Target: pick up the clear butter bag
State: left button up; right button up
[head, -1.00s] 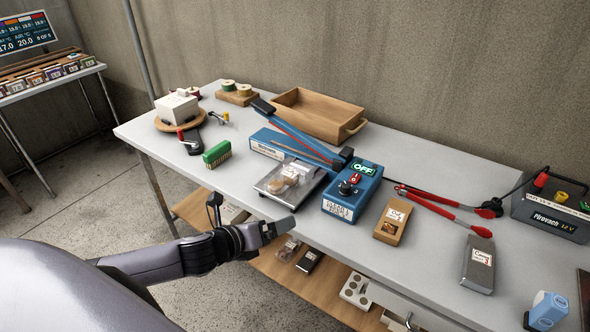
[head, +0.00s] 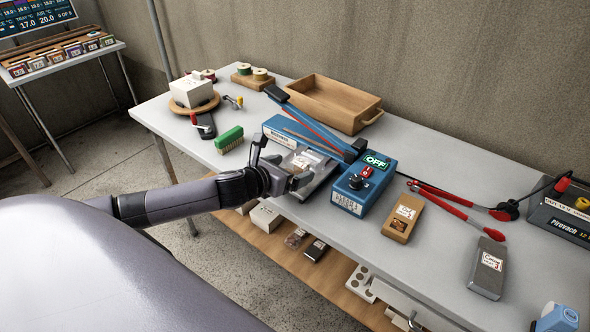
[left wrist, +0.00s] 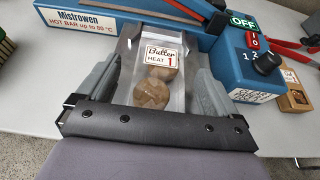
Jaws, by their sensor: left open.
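The clear butter bag (left wrist: 172,78) lies on the metal tray in front of the blue heat sealer (left wrist: 112,17). It holds round brown cookies and has a label reading "Butter HEAT 1". In the head view the bag (head: 305,161) is partly hidden by my left gripper (head: 281,162). In the left wrist view the left gripper (left wrist: 157,78) is open, with one finger on each side of the bag. I cannot tell whether the fingers touch it. My right gripper is not in view.
The sealer's control box (head: 363,185) reads OFF and stands right of the bag. A green brush (head: 229,138) lies to the left and a wooden tray (head: 318,103) behind. A brown box (head: 403,217) and a grey block (head: 487,268) sit to the right. A lower shelf (head: 270,262) holds small items.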

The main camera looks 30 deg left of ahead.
pick_arm(q)
jog(key=shift+x, duration=0.9)
jog(key=c, duration=0.8)
jog(key=shift+o, duration=0.2)
jog(key=shift+r, duration=0.1)
